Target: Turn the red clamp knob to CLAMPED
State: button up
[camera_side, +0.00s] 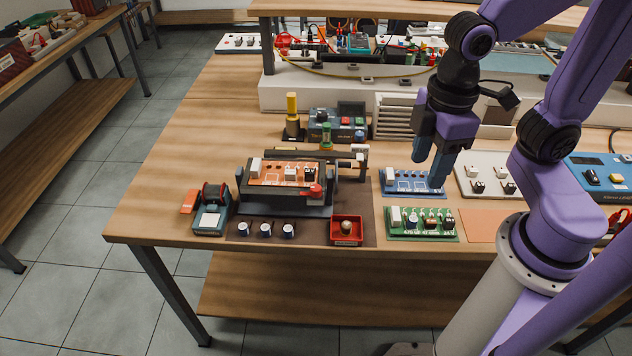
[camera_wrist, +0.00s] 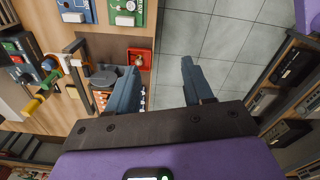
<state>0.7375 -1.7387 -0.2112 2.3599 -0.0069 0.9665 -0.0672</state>
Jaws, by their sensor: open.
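The red clamp knob (camera_side: 315,190) sits at the front right corner of a dark fixture (camera_side: 285,210) that holds an orange circuit board (camera_side: 278,174). In the wrist view the fixture (camera_wrist: 103,79) lies partly behind my left finger, and I cannot make out the knob there. Markings on the knob are too small to read. My gripper (camera_side: 435,160) is open and empty, to the right of the fixture and above a blue circuit board (camera_side: 398,185), apart from the knob. In the wrist view its fingers (camera_wrist: 158,82) are spread, with grey floor between them.
A red tray (camera_side: 346,242) with a small round item stands right in front of the fixture. A green board (camera_side: 425,236) lies to its right. Several small white-topped cylinders (camera_side: 266,230) stand in front. A yellow-handled tool (camera_side: 292,112) stands upright behind. A teal device (camera_side: 212,218) is left.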

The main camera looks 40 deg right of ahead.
jog(key=m, duration=0.1)
send_near(316, 187)
notch_tip(316, 187, down, 8)
jog(key=shift+a+f, duration=0.15)
jog(key=shift+f, duration=0.1)
dwell(0.7)
jog(key=shift+c, duration=0.3)
grip_shut()
